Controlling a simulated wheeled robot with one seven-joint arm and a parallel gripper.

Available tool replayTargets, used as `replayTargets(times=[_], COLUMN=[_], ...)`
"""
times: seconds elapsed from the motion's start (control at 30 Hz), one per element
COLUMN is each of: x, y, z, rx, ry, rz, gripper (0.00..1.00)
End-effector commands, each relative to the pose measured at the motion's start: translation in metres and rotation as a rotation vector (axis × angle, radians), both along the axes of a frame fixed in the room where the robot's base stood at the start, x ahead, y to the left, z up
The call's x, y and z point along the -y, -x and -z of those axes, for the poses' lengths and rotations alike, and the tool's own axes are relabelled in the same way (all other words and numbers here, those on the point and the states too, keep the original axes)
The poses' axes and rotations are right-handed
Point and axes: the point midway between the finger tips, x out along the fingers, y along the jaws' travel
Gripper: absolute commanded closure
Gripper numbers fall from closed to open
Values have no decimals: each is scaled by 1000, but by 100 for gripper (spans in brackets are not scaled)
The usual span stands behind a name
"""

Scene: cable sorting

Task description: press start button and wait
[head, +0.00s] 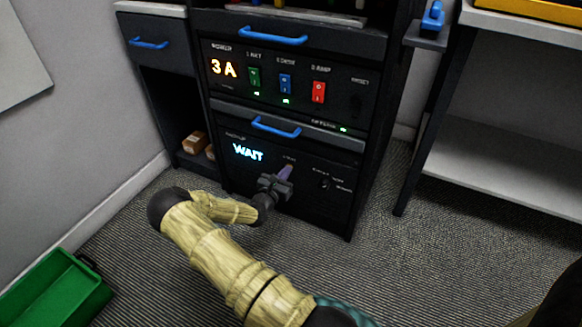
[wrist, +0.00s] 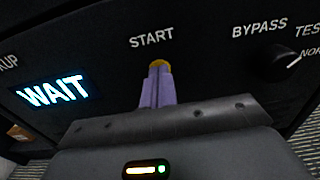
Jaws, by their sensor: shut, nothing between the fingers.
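The start button (wrist: 160,63) shows as a yellow-orange round edge under the START label in the wrist view. My gripper (wrist: 158,80) is shut and empty, its purple fingers in front of the button and hiding most of it. I cannot tell whether the fingertips touch or press it. In the head view my gripper (head: 286,172) is at the lower panel, and the button is hidden there. The display (head: 248,152) on the lower panel reads WAIT in light blue letters; it also shows in the wrist view (wrist: 55,90).
A BYPASS knob (wrist: 280,60) is to the right of the button. The upper panel has green (head: 254,77), blue (head: 285,83) and red (head: 318,92) switches and a 3 A display (head: 223,68). A green bin (head: 60,295) sits on the floor at lower left.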

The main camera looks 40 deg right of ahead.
Motion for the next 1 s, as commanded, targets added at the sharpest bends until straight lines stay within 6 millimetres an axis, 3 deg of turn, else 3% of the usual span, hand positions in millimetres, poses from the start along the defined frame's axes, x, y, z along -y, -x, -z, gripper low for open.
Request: replayTargets(times=[0.03, 0.53, 0.67, 1.0], x=[9, 7, -6, -68], y=[-4, -1, 4, 29], z=[-7, -6, -8, -8], rx=[9, 6, 4, 1], ry=[10, 7, 6, 5], rz=[-1, 5, 4, -2], gripper=[100, 100, 100, 100])
